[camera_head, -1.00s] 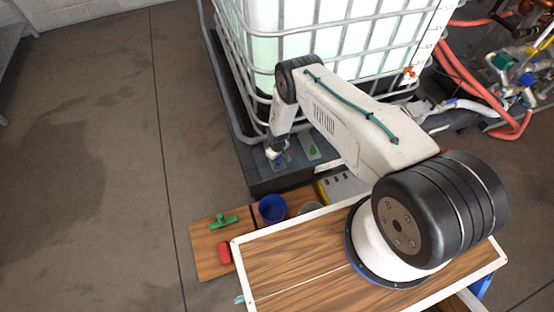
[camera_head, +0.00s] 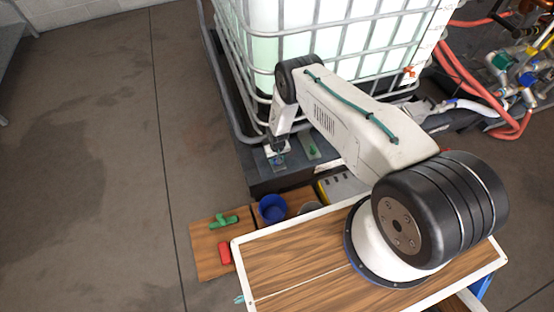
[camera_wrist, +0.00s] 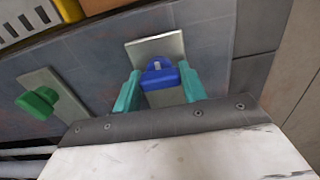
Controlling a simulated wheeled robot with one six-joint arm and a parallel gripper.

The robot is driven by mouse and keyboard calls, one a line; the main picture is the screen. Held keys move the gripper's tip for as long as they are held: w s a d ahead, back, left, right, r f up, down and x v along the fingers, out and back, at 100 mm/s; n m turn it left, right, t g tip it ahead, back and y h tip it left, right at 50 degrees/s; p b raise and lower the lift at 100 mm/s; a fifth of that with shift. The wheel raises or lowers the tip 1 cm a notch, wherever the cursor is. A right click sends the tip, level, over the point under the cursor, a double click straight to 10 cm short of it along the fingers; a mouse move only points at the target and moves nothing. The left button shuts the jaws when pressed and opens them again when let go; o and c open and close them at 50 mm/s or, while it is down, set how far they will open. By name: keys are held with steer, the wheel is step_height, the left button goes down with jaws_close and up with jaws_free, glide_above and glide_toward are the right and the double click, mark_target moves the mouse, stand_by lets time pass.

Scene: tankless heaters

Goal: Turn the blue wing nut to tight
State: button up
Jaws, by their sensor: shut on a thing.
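The blue wing nut (camera_wrist: 160,76) sits on a pale metal plate (camera_wrist: 158,47) in the wrist view. My gripper (camera_wrist: 158,88) has its teal fingers on either side of the nut, shut on it. In the head view my gripper (camera_head: 278,152) is at the dark ledge beside the caged tank, and the nut is mostly hidden there by my wrist. How tight the nut is cannot be told.
A green wing nut (camera_wrist: 38,101) on its own plate stands to the left in the wrist view; it also shows in the head view (camera_head: 312,151). The caged tank (camera_head: 330,45) rises close behind. A blue cup (camera_head: 272,209), green part (camera_head: 224,221) and red block (camera_head: 224,252) lie nearer.

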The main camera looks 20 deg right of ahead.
steer(key=o, duration=1)
step_height(320, 180, up, 8)
steer(key=shift+f, duration=0.1)
stand_by(0.4)
